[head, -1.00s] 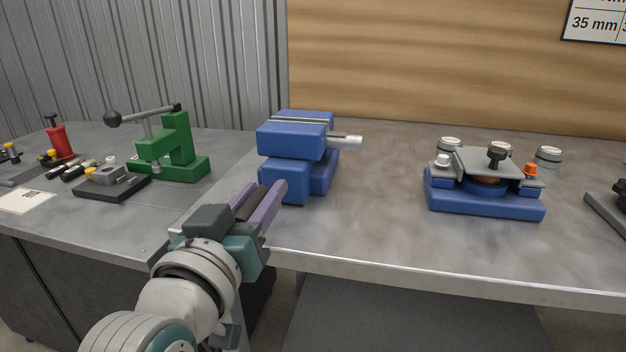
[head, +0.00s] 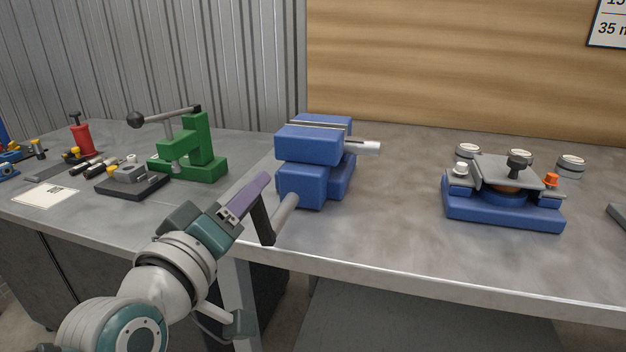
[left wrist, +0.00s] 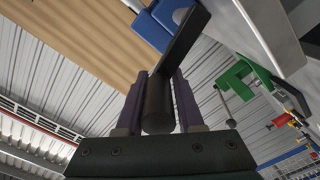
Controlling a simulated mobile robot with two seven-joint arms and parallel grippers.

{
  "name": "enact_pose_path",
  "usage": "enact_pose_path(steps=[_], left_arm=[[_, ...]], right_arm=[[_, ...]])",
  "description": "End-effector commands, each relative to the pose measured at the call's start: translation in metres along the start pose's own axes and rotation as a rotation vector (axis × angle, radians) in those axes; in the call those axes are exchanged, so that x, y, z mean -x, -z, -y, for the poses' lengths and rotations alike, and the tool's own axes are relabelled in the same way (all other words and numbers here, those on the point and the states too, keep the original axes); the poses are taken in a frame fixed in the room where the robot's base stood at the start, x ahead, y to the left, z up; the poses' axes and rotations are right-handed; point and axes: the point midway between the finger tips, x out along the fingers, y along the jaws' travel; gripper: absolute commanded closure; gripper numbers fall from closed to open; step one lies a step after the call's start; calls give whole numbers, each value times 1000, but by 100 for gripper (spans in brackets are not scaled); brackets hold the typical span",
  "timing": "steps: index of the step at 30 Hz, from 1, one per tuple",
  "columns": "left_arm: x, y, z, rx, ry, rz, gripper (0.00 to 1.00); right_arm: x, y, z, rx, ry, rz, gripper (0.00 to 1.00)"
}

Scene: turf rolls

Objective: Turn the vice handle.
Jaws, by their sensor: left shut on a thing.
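The blue vice (head: 312,150) stands at the front edge of the right bench. A grey screw (head: 286,208) sticks out of its front, with the dark vice handle (head: 264,220) on its outer end. My left gripper (head: 256,192) is at the handle in front of the vice. In the left wrist view, the purple fingers (left wrist: 160,98) lie on both sides of the dark handle (left wrist: 180,58), shut on it, and the blue vice (left wrist: 150,29) shows beyond. In the head view one finger hides part of the handle. My right gripper is not in view.
A green press (head: 193,155) with a lever stands on the left bench, beside a red tool (head: 82,138) and small parts. A blue fixture (head: 500,207) with round caps behind it stands right of the vice. The bench between them is clear.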

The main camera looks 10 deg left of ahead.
Motion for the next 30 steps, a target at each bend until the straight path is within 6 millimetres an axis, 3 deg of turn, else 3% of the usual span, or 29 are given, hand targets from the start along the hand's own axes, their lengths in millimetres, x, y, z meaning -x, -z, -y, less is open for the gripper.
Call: enact_pose_path(steps=[13,14,18,20,30], left_arm=[[0,-1,0,14,-1,4,100],[0,-1,0,13,-1,4,60],[0,-1,0,12,-1,3,44],[0,-1,0,11,-1,2,38],[6,0,1,9,1,2,38]], right_arm=[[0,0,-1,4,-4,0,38],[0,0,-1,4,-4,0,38],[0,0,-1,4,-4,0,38],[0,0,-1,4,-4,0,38],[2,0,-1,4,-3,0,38]])
